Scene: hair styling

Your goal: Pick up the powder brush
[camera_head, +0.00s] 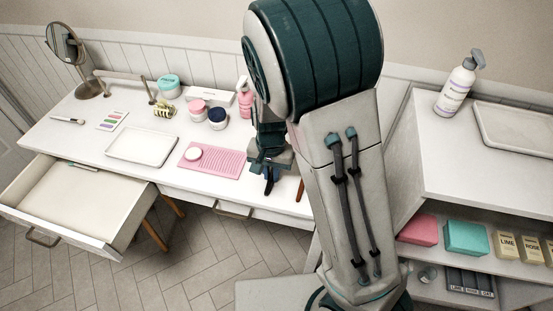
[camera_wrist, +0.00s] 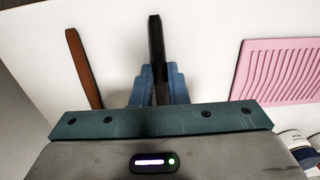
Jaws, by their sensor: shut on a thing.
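My gripper (camera_wrist: 155,76) is shut on a dark, slim, stick-like thing (camera_wrist: 155,35), which points away from me between the blue fingers in the wrist view. In the head view my gripper (camera_head: 268,168) is low at the white table's front edge, and the dark thing (camera_head: 269,187) shows just below the fingers. I cannot tell from its visible part whether it is the powder brush; no bristles show. A brown wooden handle-like thing (camera_wrist: 84,68) lies left of the gripper in the wrist view, apart from it. It also shows right of the gripper in the head view (camera_head: 300,190).
A white tray (camera_head: 143,146), several jars and a pink pump bottle (camera_head: 245,98) stand on the table. An open drawer (camera_head: 75,203) juts out at left. A shelf unit (camera_head: 480,170) stands at right.

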